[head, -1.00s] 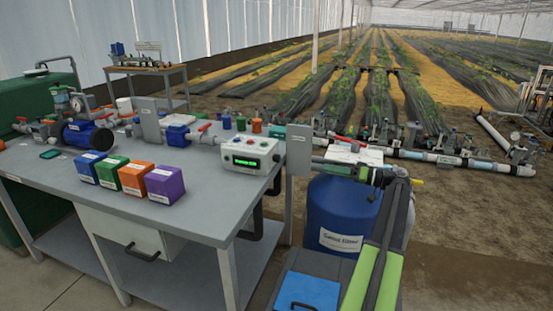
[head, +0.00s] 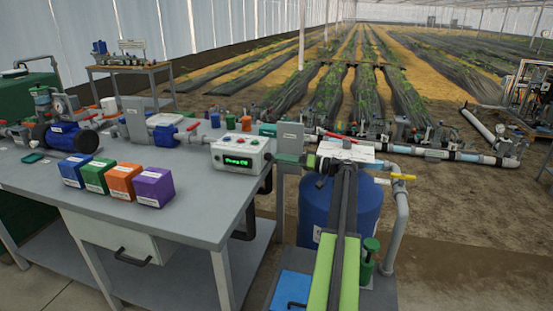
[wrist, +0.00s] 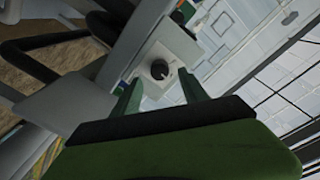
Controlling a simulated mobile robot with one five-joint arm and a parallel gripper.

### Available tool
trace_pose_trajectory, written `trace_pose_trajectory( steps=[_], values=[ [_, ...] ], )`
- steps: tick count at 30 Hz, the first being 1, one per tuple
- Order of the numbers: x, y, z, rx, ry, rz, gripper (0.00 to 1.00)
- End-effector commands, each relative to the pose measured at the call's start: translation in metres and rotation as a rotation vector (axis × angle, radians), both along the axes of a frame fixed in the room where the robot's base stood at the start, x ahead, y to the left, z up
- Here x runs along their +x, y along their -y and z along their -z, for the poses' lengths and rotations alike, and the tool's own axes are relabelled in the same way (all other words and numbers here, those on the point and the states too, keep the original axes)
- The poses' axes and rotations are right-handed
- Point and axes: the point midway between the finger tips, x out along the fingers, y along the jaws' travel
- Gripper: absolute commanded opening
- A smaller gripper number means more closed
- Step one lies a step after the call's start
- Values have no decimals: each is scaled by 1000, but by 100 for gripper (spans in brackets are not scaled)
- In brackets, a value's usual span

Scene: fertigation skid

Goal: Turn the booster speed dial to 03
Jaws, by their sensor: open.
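A black round dial (wrist: 159,69) sits on a pale panel (wrist: 178,43) in the wrist view, and a light pointer mark shows on it. My gripper (wrist: 160,82) is open, its two green fingers apart, with the dial beyond and between the fingertips in the picture. I see no contact with the dial. In the head view a white control box (head: 240,152) with a lit green display (head: 238,162) stands at the bench's right end. The display text is too small to read surely. The dial is not visible there. My gripper (head: 313,161) is right of the box.
Blue, green, orange and purple boxes (head: 154,187) line the bench (head: 150,222). A blue barrel (head: 315,205) and a pipe with a yellow handle (head: 403,177) are near my arm.

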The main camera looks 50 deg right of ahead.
Motion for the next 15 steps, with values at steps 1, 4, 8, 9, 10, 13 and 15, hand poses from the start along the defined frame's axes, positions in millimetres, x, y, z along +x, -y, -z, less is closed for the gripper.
trace_pose_trajectory(
  steps=[1, 4, 8, 9, 10, 13, 15],
  values=[
    [9, -4, 0, 0, 0, 0, 51],
    [22, -10, 0, 0, 0, 0, 51],
    [31, -13, 0, 0, 0, 1, 51],
    [32, -14, 0, 0, 0, 1, 51],
    [32, -14, 0, 0, 0, 1, 51],
    [32, -14, 0, 0, 0, 2, 51],
    [32, -14, 0, 0, 0, 2, 51]
  ],
)
